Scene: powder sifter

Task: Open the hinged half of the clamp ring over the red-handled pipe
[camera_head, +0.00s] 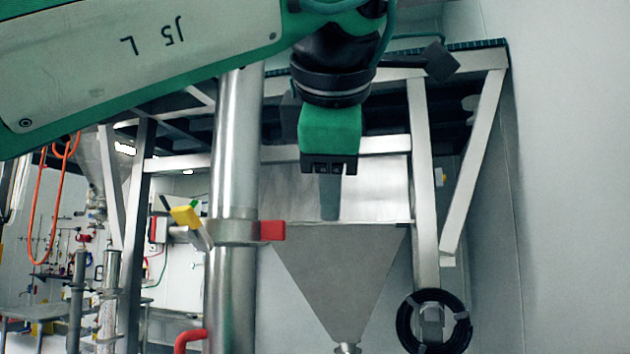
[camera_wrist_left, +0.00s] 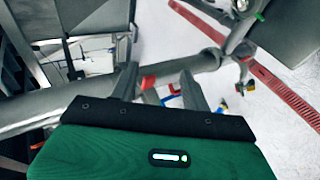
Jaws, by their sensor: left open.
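A steel pipe (camera_head: 232,150) stands upright left of centre in the head view. A grey clamp ring (camera_head: 232,231) sits around it, with a yellow-tipped lever (camera_head: 186,215) sticking out at its left and a red block (camera_head: 272,230) at its right. A red bent handle (camera_head: 190,338) shows beside the pipe at the bottom. My left gripper (camera_head: 329,212) points down, open and empty, to the right of the red block and apart from it. In the left wrist view the pipe (camera_wrist_left: 50,112) runs slantwise beyond my open fingers (camera_wrist_left: 158,85), with a red patch (camera_wrist_left: 148,82) between them. My right gripper is not seen.
A steel hopper (camera_head: 340,270) stands just behind and below my left gripper. A metal frame (camera_head: 424,180) rises at the right, with a black coiled hose (camera_head: 434,325) low on it. A white wall (camera_head: 575,180) fills the far right.

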